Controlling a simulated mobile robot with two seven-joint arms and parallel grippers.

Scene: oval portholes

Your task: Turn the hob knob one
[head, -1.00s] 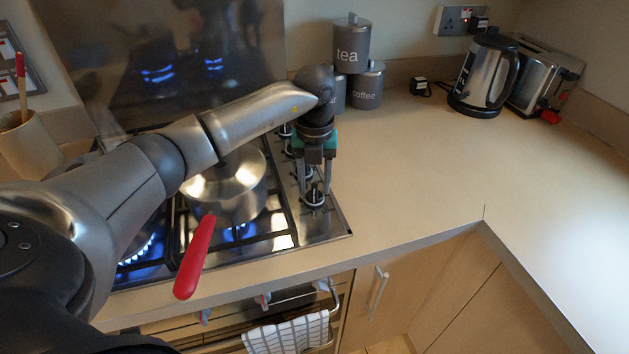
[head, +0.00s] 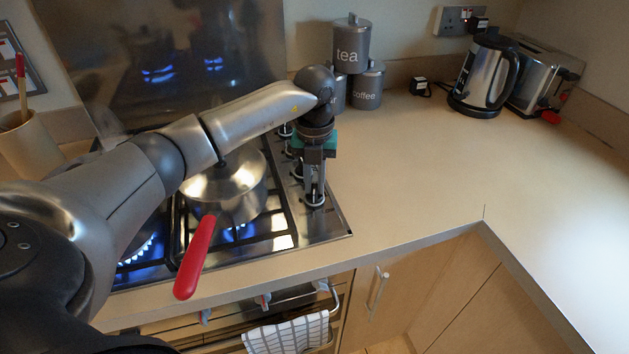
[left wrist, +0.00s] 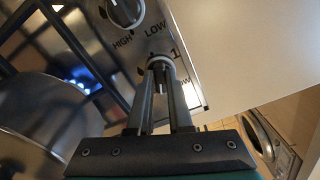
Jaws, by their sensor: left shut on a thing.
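Hob knob one (head: 315,201) is the front knob on the hob's right-hand strip, beside the bare counter. How far the knob is turned cannot be seen. My right gripper is not in view.
A steel pan (head: 222,185) with a red handle (head: 195,258) stands over a lit blue flame left of the gripper. Another knob (left wrist: 122,10) is close behind. Canisters (head: 352,45) stand at the back. The counter (head: 420,160) to the right is clear.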

